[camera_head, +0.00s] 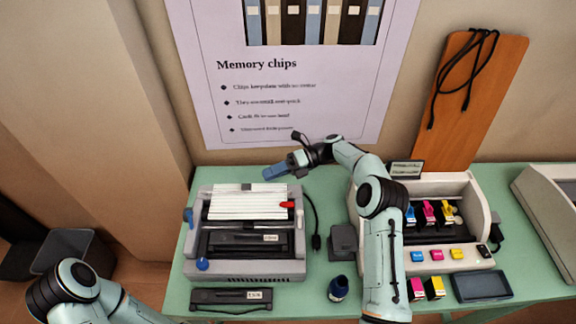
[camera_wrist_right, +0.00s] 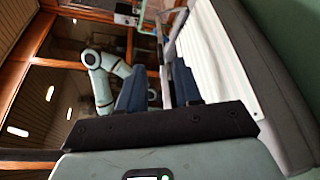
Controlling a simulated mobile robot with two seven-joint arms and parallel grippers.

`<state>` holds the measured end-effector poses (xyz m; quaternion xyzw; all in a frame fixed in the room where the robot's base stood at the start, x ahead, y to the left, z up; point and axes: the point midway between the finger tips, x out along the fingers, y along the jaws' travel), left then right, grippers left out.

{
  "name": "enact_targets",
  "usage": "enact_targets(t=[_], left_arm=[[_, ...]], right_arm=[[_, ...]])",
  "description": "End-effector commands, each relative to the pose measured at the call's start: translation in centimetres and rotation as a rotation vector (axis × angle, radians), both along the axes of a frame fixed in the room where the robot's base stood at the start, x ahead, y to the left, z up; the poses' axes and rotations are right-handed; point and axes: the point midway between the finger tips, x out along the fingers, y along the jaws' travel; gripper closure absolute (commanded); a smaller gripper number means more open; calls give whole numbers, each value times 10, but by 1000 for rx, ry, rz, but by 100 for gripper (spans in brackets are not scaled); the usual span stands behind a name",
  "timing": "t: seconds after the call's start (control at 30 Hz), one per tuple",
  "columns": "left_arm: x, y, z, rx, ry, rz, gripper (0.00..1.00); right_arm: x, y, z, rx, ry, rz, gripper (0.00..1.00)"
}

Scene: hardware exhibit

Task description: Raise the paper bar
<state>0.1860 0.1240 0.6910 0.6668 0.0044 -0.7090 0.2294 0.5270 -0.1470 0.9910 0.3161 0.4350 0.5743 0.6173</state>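The grey printer (camera_head: 290,267) stands on the left of the green table with a white ribbed sheet of paper (camera_head: 240,204) across its top. A thin bar (camera_head: 225,187) runs along the paper's back edge and a pale bar (camera_head: 265,226) along its front edge; I cannot tell for sure which is the paper bar. My right gripper (camera_head: 276,172) is just behind the printer's back right corner, apart from both bars in the picture. In the right wrist view its blue fingers (camera_wrist_right: 158,92) stand apart with a gap between them. My left gripper is out of the head view.
A red lever (camera_head: 287,205) and blue knobs (camera_head: 202,264) are on the printer. A black cable (camera_head: 315,225) lies to its right. A loose ribbon cartridge (camera_head: 230,298) and an ink bottle (camera_head: 338,289) lie in front.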

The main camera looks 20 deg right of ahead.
Motion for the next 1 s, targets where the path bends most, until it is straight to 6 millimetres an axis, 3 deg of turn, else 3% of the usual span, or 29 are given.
enact_targets(t=[0.13, 0.33, 1.0], left_arm=[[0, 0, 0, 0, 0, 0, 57], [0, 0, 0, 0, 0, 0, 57], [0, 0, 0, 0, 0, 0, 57]], right_arm=[[2, -34, 5, 0, -2, -3, 66], [3, -57, 10, 1, -1, 1, 66], [2, -63, 12, 1, -1, 3, 66]])
